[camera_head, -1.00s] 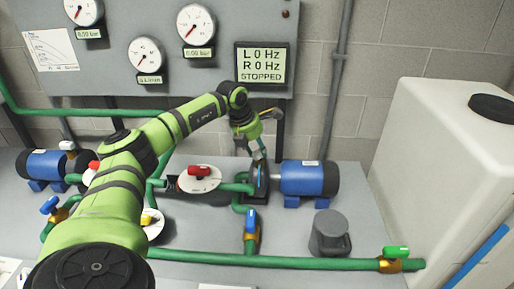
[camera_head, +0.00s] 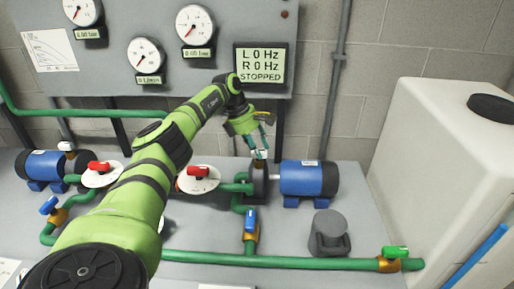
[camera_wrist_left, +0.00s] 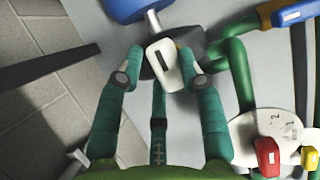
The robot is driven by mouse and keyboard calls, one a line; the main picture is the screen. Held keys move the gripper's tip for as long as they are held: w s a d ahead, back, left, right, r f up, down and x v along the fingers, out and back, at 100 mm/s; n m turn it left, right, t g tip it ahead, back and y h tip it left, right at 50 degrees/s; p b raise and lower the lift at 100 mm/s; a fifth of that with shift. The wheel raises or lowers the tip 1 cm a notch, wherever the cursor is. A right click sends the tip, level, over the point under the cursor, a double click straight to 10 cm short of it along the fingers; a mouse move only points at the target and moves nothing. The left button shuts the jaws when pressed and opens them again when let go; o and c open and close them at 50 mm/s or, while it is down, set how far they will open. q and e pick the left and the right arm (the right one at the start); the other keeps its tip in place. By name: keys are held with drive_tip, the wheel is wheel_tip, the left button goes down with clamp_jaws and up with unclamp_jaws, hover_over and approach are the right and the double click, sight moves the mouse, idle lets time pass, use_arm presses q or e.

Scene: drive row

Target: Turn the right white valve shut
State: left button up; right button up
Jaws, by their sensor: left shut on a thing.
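The right white valve (camera_wrist_left: 167,66) shows in the left wrist view as a white handle with a dark slot, on top of the dark right pump (camera_wrist_left: 208,50). In the head view my left gripper (camera_head: 259,151) reaches down to the top of the right pump (camera_head: 257,184), beside the blue motor (camera_head: 308,178). There the handle is small and mostly hidden by the fingertips. My right gripper is not in view.
A red valve (camera_head: 198,171) on a white disc stands left of the pump. Blue (camera_head: 251,218) and green (camera_head: 396,252) pipe valves are in front. A grey jug (camera_head: 329,233) and a white tank (camera_head: 440,170) are right. The display (camera_head: 261,64) reads 0 Hz, STOPPED.

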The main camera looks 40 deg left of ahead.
use_arm(q)
drive_tip(key=shift+f+m, duration=0.1)
drive_tip(key=shift+m, duration=0.2)
drive_tip(key=o, duration=1.2)
drive_tip(key=shift+c, duration=0.2)
drive_tip(key=v, duration=1.2)
drive_tip(key=shift+w, duration=0.15)
